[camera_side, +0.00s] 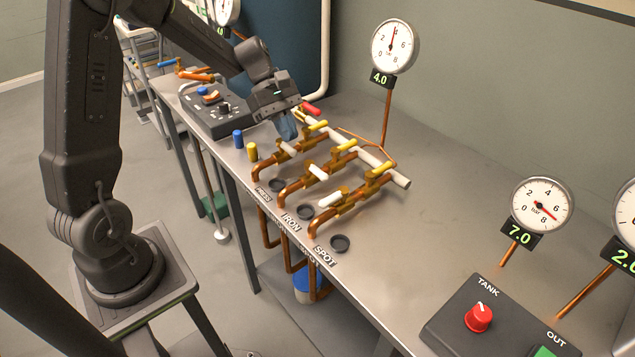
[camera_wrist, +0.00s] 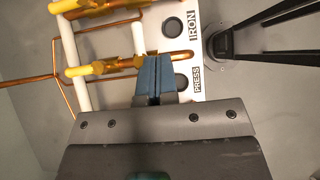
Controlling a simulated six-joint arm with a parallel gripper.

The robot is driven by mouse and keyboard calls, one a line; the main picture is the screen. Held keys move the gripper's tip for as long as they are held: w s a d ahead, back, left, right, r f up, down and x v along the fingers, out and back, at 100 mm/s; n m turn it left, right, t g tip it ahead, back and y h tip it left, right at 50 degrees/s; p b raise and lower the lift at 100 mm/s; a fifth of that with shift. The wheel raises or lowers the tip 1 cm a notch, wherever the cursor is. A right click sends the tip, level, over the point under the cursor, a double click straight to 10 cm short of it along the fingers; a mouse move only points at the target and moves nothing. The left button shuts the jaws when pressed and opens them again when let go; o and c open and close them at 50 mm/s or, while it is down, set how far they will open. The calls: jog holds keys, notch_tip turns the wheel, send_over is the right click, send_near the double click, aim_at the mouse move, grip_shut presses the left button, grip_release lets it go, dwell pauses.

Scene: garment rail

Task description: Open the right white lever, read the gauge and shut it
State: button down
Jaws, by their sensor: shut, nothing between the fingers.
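Three copper pipes carry white levers near labels PRESS, IRON and SPOT. The rightmost white lever (camera_side: 332,198), at SPOT, lies roughly along its pipe. The middle white lever (camera_side: 318,172) and the PRESS white lever (camera_side: 287,148) lie across theirs. The round gauge (camera_side: 394,46) on a copper stem behind the pipes has its needle near the top, and its display (camera_side: 380,79) reads 4.0. My gripper (camera_side: 288,132) has its blue fingers together, empty, above the PRESS pipe. The fingers also show in the wrist view (camera_wrist: 152,60); whether they touch anything there is unclear.
Yellow levers (camera_side: 346,145) and a red lever (camera_side: 311,109) sit farther along the pipes. A gauge showing 7.0 (camera_side: 541,205) and a TANK box with a red knob (camera_side: 479,317) stand at right. A dark control box (camera_side: 217,112) is at left. The bench's right rear is clear.

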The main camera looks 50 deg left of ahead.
aim_at(334, 201)
jog(key=x, duration=0.4)
jog(key=d+x, duration=0.1)
jog(key=x, duration=0.3)
jog(key=r+x, duration=0.1)
jog(key=x, duration=0.3)
jog(key=shift+d, duration=0.3)
jog(key=shift+d+f, duration=0.1)
jog(key=shift+d, duration=0.45)
